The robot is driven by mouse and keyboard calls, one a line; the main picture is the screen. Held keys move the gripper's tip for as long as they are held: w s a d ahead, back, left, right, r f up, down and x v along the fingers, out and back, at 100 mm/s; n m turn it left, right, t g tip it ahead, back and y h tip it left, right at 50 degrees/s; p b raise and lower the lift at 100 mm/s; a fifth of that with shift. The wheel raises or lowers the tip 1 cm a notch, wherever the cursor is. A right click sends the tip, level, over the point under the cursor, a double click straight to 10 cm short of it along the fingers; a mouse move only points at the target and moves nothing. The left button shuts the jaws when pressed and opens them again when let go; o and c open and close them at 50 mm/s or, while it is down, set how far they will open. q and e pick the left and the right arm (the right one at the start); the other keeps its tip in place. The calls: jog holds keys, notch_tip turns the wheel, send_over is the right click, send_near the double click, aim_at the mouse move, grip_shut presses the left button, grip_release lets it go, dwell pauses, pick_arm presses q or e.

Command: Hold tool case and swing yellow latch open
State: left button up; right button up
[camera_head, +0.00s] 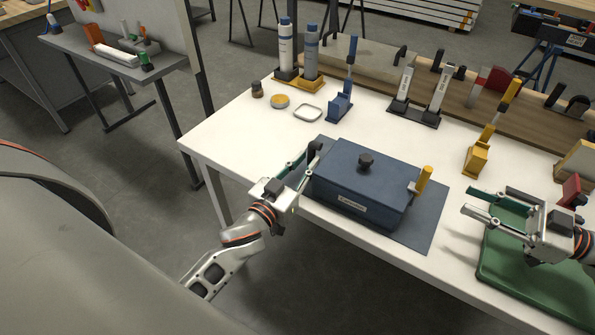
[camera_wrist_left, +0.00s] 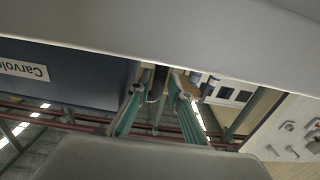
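The tool case (camera_head: 362,180) is a blue box with a dark knob on its lid and a label on its front. It stands on a dark mat on the white table. The yellow latch (camera_head: 424,180) stands upright at its right end. A black handle (camera_head: 315,149) is at its left end. My left gripper (camera_head: 311,157) is at that handle, its fingers apart; a dark part shows between the fingertips in the left wrist view (camera_wrist_left: 157,84). Whether they touch it I cannot tell. My right gripper (camera_head: 467,200) is open and empty, to the right of the latch and apart from it.
A green tray (camera_head: 500,275) lies under my right gripper at the front right. A blue toggle clamp (camera_head: 341,102) and a yellow one (camera_head: 478,157) stand behind the case. Bottles (camera_head: 311,55), small lids and a row of handles occupy the table's back.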

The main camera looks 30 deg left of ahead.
pick_arm(q)
jog(key=shift+w, duration=0.7)
